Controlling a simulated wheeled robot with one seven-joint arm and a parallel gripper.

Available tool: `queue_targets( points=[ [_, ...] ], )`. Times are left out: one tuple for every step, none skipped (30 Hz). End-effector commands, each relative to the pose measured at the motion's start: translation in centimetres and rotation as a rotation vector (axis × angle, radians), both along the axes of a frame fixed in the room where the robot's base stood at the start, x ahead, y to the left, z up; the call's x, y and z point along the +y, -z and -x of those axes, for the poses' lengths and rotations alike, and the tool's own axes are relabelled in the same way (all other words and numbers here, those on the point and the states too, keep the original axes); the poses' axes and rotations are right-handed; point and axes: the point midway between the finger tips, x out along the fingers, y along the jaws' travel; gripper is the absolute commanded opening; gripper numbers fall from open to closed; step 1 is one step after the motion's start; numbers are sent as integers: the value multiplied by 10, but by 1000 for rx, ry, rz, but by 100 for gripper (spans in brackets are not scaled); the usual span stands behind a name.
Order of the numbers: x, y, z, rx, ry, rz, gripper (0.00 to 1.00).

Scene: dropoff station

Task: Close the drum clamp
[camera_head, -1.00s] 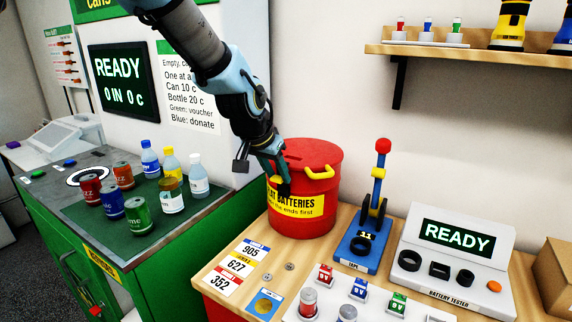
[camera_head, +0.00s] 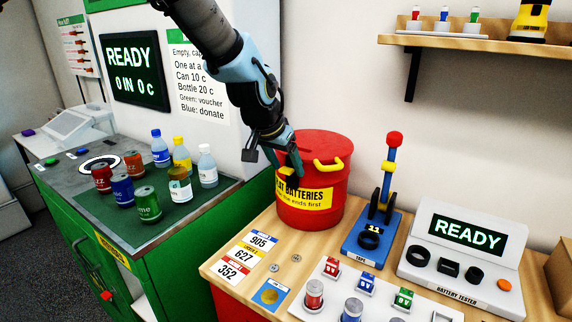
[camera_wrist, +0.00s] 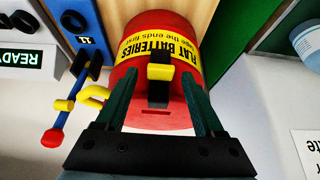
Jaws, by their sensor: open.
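The red drum (camera_head: 325,215) stands on the wooden counter with a yellow "FLAT BATTERIES" label and yellow handles. It also shows in the wrist view (camera_wrist: 185,38). The clamp (camera_wrist: 158,92), a black lever with a yellow end, sits on the drum's front at the label and lid edge. The lever stands between my gripper's (camera_wrist: 160,90) two dark green fingers, with visible gaps on both sides. In the head view my gripper (camera_head: 273,165) is at the drum's upper left front and partly hides the clamp. I cannot tell how far the lever stands off the drum.
A blue stand with a red-tipped lever (camera_head: 389,170) rises right of the drum. The battery tester (camera_head: 462,237) is further right. A green cabinet (camera_head: 90,255) with cans and bottles is at the left. A shelf (camera_head: 450,44) hangs above right.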

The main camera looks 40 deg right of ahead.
Motion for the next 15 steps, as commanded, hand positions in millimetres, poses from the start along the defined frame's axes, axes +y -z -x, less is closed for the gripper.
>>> queue_targets(
  points=[
    [0,-1,0,0,0,1,70],
    [1,-2,0,0,0,1,70],
    [2,-4,0,-2,0,3,70],
    [2,-6,0,-2,0,4,70],
    [4,-8,1,-2,0,4,70],
    [6,-12,1,-2,0,4,70],
    [8,-16,2,-2,0,6,70],
    [11,-20,2,-3,-1,5,70],
    [14,-26,3,-3,-1,5,70],
    [17,-31,3,-4,-2,6,70],
    [20,-36,4,-4,-2,6,70],
    [24,-43,5,-4,-2,5,70],
    [26,-48,6,-4,-2,6,70],
    [29,-53,7,-3,-2,5,70],
    [32,-60,8,-3,-1,5,70]
  ],
)
